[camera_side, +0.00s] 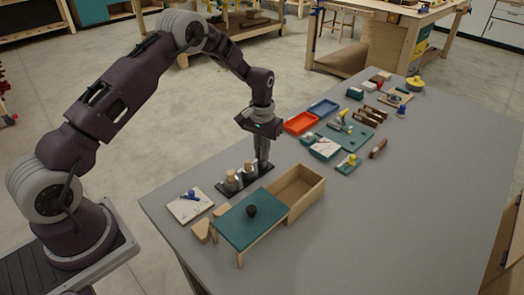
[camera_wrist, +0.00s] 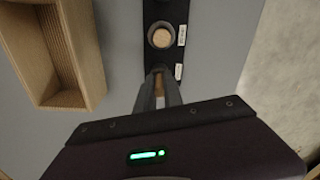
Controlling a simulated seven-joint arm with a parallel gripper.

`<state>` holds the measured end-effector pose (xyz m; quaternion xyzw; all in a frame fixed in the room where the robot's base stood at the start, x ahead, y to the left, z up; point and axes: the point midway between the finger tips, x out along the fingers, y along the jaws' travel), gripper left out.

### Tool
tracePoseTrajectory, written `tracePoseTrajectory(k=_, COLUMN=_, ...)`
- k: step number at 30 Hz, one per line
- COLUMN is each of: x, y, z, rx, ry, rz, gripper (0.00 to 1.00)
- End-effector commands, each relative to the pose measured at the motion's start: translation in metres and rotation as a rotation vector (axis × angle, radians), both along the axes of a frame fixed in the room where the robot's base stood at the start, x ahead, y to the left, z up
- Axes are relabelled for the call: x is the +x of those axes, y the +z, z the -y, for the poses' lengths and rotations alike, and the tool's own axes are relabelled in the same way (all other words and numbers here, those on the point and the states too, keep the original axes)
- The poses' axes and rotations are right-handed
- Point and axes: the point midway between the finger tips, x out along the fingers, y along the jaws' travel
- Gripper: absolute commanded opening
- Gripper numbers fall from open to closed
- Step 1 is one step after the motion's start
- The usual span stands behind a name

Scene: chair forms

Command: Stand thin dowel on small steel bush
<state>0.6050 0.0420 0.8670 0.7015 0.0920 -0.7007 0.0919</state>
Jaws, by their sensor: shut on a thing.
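A dark rack (camera_side: 222,191) with white labels lies on the grey table; it also shows in the wrist view (camera_wrist: 181,12). My gripper (camera_side: 263,163) points down over the rack's far right end. In the wrist view my gripper (camera_wrist: 159,84) is shut on a thin wooden dowel (camera_wrist: 160,91), seen between the fingers. The fingers hide most of it and any small steel bush below, so I cannot tell whether they touch. Two steel bushes with pale wooden dowels upright in them, one nearer (camera_side: 231,180) and one in the middle (camera_side: 249,171), stand along the rack.
A white board (camera_side: 189,207) lies left. Red (camera_side: 301,123) and blue (camera_side: 323,109) trays and small tools stand behind right. The right-hand tabletop is clear.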

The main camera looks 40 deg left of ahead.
Motion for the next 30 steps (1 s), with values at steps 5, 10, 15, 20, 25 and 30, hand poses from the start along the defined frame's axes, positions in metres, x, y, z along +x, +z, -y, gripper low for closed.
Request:
tracePoseTrajectory(k=5, x=0.0, y=0.0, z=0.0, rx=0.0, ry=0.0, rz=0.0, gripper=0.0)
tracePoseTrajectory(k=10, x=0.0, y=0.003, z=0.0, rx=0.0, ry=0.0, rz=0.0, gripper=0.0)
tracePoseTrajectory(k=15, x=0.0, y=0.007, z=0.0, rx=0.0, ry=0.0, rz=0.0, gripper=0.0)
tracePoseTrajectory(k=20, x=0.0, y=0.011, z=0.0, rx=0.0, ry=0.0, rz=0.0, gripper=0.0)
tracePoseTrajectory(k=25, x=0.0, y=0.011, z=0.0, rx=0.0, ry=0.0, rz=0.0, gripper=0.0)
tracePoseTrajectory(k=30, x=0.0, y=0.011, z=0.0, rx=0.0, ry=0.0, rz=0.0, gripper=0.0)
